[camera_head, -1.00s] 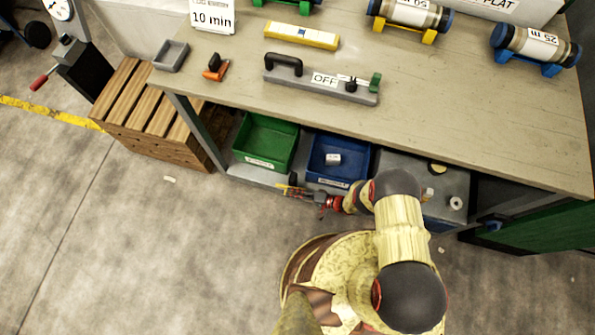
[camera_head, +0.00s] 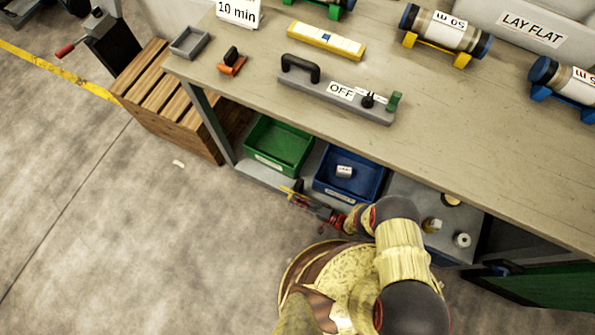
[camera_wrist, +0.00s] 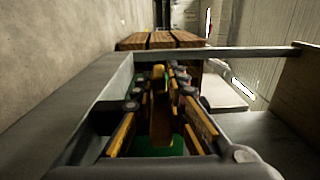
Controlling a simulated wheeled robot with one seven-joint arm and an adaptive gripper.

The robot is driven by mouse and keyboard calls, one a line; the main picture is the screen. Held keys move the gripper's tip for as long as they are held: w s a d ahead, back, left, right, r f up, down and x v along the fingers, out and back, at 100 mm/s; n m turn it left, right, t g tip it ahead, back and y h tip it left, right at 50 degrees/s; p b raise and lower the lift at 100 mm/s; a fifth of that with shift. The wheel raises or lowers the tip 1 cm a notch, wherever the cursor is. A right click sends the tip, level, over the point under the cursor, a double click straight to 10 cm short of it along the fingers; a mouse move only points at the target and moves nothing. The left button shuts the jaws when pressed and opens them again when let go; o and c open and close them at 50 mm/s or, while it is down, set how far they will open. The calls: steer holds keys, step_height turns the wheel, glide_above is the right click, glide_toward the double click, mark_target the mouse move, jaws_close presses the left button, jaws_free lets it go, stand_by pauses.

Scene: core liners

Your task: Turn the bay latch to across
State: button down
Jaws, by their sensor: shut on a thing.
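My gripper (camera_head: 291,190) is low at the front edge of the lower shelf, in front of the green bin (camera_head: 278,146). In the wrist view its yellow-and-black fingers (camera_wrist: 162,118) stand on both sides of a narrow brown piece and are shut on it. I take this piece for the bay latch, but the fingers hide most of it, and its angle cannot be told. A small dark part shows beside the fingertips in the head view. Green shows below the fingers in the wrist view.
A blue bin (camera_head: 350,172) holding a small white piece stands right of the green bin. The bench top (camera_head: 455,125) overhangs the shelf. A wooden pallet (camera_head: 170,110) is at the left. A green panel (camera_head: 545,285) stands at the right. The floor at the left is mostly clear.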

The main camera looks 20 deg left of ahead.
steer(key=c, duration=1.8)
jaws_free()
steer(key=shift+s+f, duration=0.1)
steer(key=shift+f, duration=0.05)
steer(key=shift+c, duration=0.2)
steer(key=shift+r, duration=0.8)
steer(key=o, duration=1.2)
steer(key=r, duration=0.6)
steer(key=shift+w+r, duration=0.2)
steer(key=shift+c, duration=0.2)
steer(key=shift+a+r, duration=0.1)
steer(key=shift+r, duration=1)
steer(key=shift+s, duration=0.1)
steer(key=c, duration=1.2)
steer(key=shift+o, duration=0.2)
